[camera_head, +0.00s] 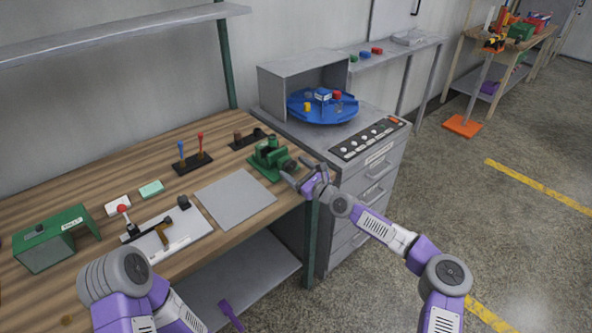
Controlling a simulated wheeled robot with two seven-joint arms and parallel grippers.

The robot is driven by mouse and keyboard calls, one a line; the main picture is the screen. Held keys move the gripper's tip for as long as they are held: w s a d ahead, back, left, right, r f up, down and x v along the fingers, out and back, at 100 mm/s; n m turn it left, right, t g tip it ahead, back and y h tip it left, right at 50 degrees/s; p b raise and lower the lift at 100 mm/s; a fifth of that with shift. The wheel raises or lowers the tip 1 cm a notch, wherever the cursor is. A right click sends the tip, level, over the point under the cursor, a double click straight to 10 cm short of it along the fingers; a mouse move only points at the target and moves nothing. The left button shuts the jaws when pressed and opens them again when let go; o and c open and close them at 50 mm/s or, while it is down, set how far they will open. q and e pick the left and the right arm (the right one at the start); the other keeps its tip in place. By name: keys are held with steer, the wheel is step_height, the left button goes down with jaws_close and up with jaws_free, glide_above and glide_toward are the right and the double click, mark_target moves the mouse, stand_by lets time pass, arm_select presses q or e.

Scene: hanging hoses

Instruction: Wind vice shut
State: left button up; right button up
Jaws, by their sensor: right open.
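The green vice (268,155) stands on the wooden workbench near its right front corner. Its screw end points toward the front right, toward my right gripper. My right gripper (298,178) is open, close by the screw end of the vice at the bench edge. I cannot tell whether its fingers touch the vice or reach around its handle. The gap between the vice jaws is too small to make out.
A grey mat (235,198) lies left of the vice. A lever stand (193,162) and a dark block fixture (248,139) stand behind. A grey drawer cabinet (368,190) with a blue turntable (322,112) stands close right of the bench.

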arm_select(q)
steer(key=shift+r+p, duration=0.95)
arm_select(e)
steer(key=v, duration=0.7)
steer(key=shift+s+d, duration=0.2)
arm_select(q)
steer(key=shift+s, duration=0.1)
arm_select(e)
steer(key=shift+f, duration=0.1)
